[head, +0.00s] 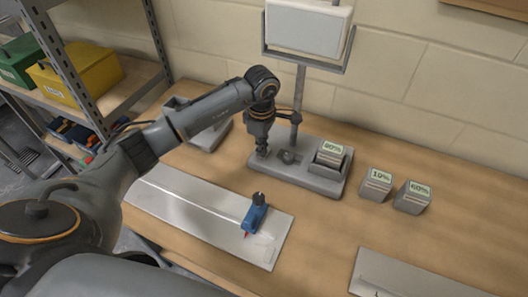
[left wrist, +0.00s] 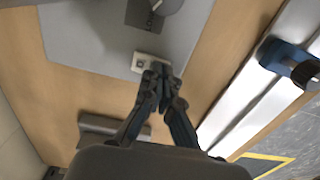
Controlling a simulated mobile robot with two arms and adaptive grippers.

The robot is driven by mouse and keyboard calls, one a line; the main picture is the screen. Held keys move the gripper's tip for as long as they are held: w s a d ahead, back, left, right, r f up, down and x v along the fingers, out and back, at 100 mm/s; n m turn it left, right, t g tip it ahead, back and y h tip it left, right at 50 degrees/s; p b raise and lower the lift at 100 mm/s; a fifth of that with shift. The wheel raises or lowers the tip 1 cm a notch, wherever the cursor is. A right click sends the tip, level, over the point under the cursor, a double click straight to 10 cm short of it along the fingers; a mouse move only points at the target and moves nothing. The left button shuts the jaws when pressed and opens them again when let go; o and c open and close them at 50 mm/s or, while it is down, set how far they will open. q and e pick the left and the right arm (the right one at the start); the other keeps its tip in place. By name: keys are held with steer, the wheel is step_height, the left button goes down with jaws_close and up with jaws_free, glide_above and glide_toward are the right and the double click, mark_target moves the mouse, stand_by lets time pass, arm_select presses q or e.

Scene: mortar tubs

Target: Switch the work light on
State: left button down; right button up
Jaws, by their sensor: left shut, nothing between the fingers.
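The work light has a pale lamp panel (head: 308,27) on a grey post (head: 299,92) above a grey base (head: 311,180). The panel shows no clear glow. A battery marked 90% (head: 330,153) sits in the base's right end. My left gripper (head: 262,153) points down at the base's left end, shut and empty. In the left wrist view its fingertips (left wrist: 160,72) are together at the edge of a small pale switch (left wrist: 142,62) on the base (left wrist: 90,35). They cover part of the switch; I cannot tell if they touch it. My right gripper is out of view.
Batteries marked 10% (head: 376,185) and 60% (head: 412,197) stand right of the base. A blue tool (head: 255,214) lies on a metal plate (head: 185,205) in front. A shelf with a yellow bin (head: 80,78) and a green bin (head: 20,62) stands left. Bare bench lies around the batteries.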

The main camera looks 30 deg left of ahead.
arm_select(q)
steer(key=shift+f, duration=0.15)
steer(key=shift+r+p, duration=1.75)
steer(key=shift+r, duration=1.8)
steer(key=shift+f, duration=0.1)
